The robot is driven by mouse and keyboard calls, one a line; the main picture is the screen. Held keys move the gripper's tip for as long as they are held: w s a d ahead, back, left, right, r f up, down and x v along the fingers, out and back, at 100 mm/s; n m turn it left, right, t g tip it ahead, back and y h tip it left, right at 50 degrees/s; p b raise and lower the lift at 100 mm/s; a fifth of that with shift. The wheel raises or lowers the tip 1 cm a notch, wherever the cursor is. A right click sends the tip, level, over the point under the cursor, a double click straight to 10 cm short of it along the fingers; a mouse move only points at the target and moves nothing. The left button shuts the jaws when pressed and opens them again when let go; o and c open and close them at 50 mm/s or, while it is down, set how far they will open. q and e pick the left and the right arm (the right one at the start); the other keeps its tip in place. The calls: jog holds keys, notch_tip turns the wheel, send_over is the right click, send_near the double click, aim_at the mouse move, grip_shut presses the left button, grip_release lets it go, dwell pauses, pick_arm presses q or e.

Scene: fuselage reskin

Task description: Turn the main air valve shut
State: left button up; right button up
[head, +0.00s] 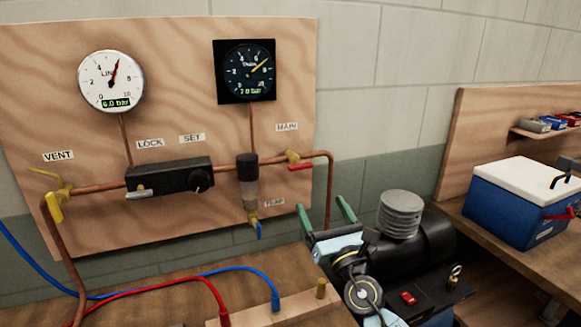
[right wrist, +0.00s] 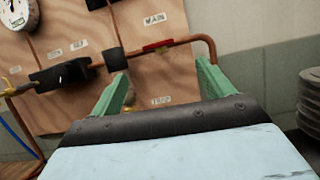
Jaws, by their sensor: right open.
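The main air valve (head: 292,156) is a brass valve with a red lever, below the MAIN label on the wooden panel. Its lever lies roughly along the horizontal copper pipe. In the right wrist view the red lever (right wrist: 158,46) shows above and between my fingers. My right gripper (head: 322,206) is open and empty, its two green fingers pointing up toward the panel, below and to the right of the valve. It also shows in the right wrist view (right wrist: 162,72), apart from the lever. My left gripper is not in view.
The panel (head: 185,65) carries a white gauge (head: 111,81) reading 6.0 bar, a dark gauge (head: 246,71) reading 7.0 bar, a black regulator (head: 170,178) and a filter (head: 247,180) with a blue-levered drain. The vent valve (head: 57,197) is at left. A blue cooler (head: 520,205) stands at right.

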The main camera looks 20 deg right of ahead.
aim_at(301, 165)
jog(key=shift+n, duration=0.3)
jog(key=x, duration=1.3)
jog(key=shift+w+a+p, duration=0.1)
jog(key=shift+w+p, duration=0.2)
jog(key=c, duration=1)
